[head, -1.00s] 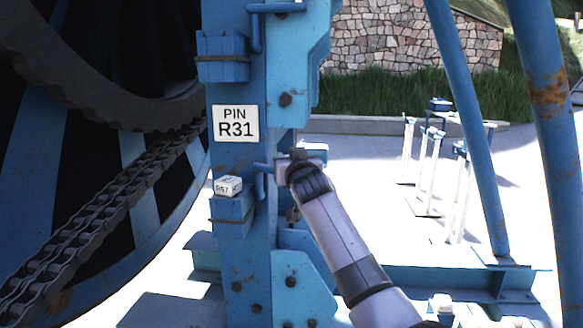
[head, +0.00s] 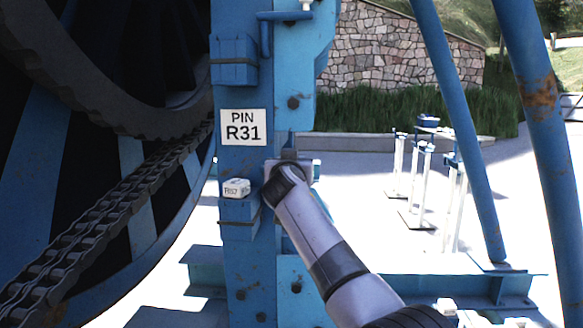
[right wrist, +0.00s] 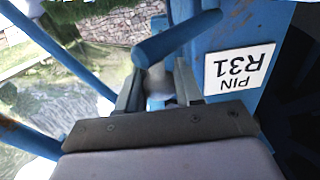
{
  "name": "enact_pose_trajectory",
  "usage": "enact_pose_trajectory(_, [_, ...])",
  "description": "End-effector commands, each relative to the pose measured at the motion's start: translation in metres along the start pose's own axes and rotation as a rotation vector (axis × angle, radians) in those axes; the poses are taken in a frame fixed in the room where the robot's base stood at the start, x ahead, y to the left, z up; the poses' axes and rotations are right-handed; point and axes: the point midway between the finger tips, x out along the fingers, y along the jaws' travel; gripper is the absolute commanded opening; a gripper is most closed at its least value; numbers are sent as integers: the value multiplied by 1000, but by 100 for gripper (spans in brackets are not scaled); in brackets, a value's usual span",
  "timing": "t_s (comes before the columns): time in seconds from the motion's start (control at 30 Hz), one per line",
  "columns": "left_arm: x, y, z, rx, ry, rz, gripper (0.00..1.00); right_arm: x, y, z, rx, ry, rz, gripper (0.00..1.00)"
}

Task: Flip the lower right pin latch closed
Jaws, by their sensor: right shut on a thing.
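The lower right pin latch is mostly hidden behind my right gripper (head: 289,168) in the head view. The right wrist view shows its blue bar handle (right wrist: 178,37), lying slanted just beyond the fingers. My right gripper, also in the right wrist view (right wrist: 158,80), has a finger on each side of a pale round part of the latch and is shut on it. The latch sits on the blue upright post (head: 240,275), below and right of the PIN R31 label (head: 243,127). The label appears upside down in the wrist view (right wrist: 241,67). My left gripper is not in view.
An upper latch (head: 284,16) with a blue bent handle is on the same post. A small white block marked R57 (head: 236,188) sits on a ledge. The reel's chain (head: 110,215) is at left. A slanted blue strut (head: 455,120) stands at right, with paved ground between.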

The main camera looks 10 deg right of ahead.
Motion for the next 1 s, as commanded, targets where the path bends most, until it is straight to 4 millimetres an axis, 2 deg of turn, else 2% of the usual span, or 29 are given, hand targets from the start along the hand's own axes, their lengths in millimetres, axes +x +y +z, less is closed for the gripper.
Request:
enact_pose_trajectory(0.03, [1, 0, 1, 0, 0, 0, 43, 1, 1, 5, -8, -9, 14, 0])
enact_pose_trajectory(0.7, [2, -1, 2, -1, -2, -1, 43, 1, 2, 5, -7, -10, 48, 0])
enact_pose_trajectory(0.73, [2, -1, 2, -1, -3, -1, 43, 1, 2, 5, -7, -10, 48, 38])
enact_pose_trajectory(0.8, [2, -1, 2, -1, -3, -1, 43, 1, 1, 5, -6, -10, 48, 59])
enact_pose_trajectory(1.0, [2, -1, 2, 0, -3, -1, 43, 1, 1, 3, -3, -6, 45, 59])
